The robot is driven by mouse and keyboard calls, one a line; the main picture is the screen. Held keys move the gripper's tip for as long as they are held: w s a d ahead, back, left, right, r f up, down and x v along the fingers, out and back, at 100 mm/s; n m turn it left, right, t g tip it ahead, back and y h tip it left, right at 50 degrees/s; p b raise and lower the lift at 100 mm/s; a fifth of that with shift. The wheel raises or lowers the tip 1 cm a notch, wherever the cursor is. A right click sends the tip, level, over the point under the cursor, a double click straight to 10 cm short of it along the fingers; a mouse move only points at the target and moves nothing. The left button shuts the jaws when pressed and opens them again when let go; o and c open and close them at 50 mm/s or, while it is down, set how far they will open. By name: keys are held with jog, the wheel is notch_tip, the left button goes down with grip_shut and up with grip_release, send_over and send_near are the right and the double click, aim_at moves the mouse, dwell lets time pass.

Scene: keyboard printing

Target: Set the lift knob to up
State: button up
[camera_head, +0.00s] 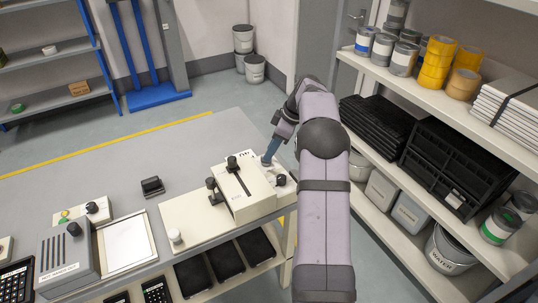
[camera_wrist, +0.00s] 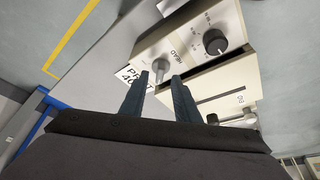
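My gripper (camera_wrist: 160,82) is open in the wrist view, its two dark fingers apart with a grey round-topped knob (camera_wrist: 161,66) showing between and just beyond the tips. This knob stands on a cream panel lettered "HEAD", beside a black dial (camera_wrist: 215,42) with small markings. I cannot read which control is the lift knob. In the head view my gripper (camera_head: 267,161) is low at the back right of the cream machine (camera_head: 252,204). A black knob (camera_head: 281,180) is close to it. Contact with the grey knob cannot be told.
The machine's top has a slot with a black knob (camera_head: 232,162); another black-topped knob (camera_head: 211,184) stands at its left side. A grey box (camera_head: 68,259) and a framed white panel (camera_head: 126,243) are further left. A loaded shelf (camera_head: 440,98) stands right of my arm.

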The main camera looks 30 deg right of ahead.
jog(key=v, duration=0.4)
jog(key=shift+s+r, duration=0.1)
jog(key=shift+r, duration=0.05)
